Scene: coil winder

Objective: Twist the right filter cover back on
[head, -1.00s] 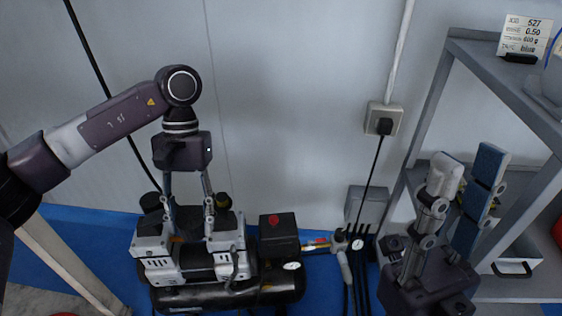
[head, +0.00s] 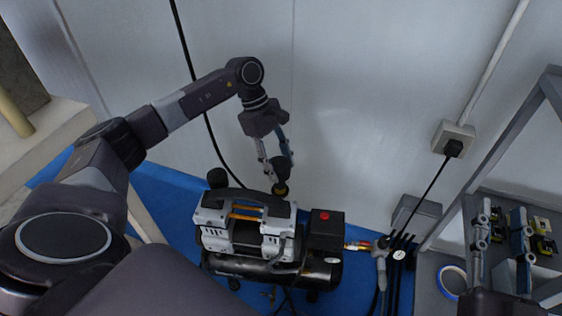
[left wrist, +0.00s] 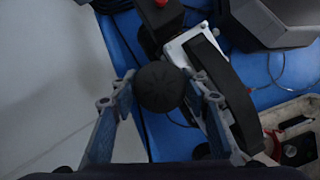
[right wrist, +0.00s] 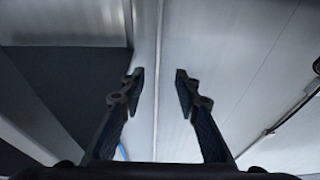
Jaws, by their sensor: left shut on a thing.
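The compressor (head: 245,228) stands on the blue floor mat. My left gripper (head: 277,165) points down at its right rear and is shut on the right filter cover (head: 281,170), a round black cap. The cover also shows between the two fingertips in the left wrist view (left wrist: 159,87). A brassy filter base (head: 280,188) shows just below the cover; I cannot tell whether the cover is seated on it. The left filter (head: 217,178) has its black cover on. My right gripper (head: 500,222) is open and empty, far right by the shelf.
The compressor's black carrying handle (left wrist: 232,92) runs close beside the left gripper. A black switch box with a red button (head: 325,228) is to its right. The wall is behind. Hoses, cables and a metal shelf (head: 500,130) stand at the right.

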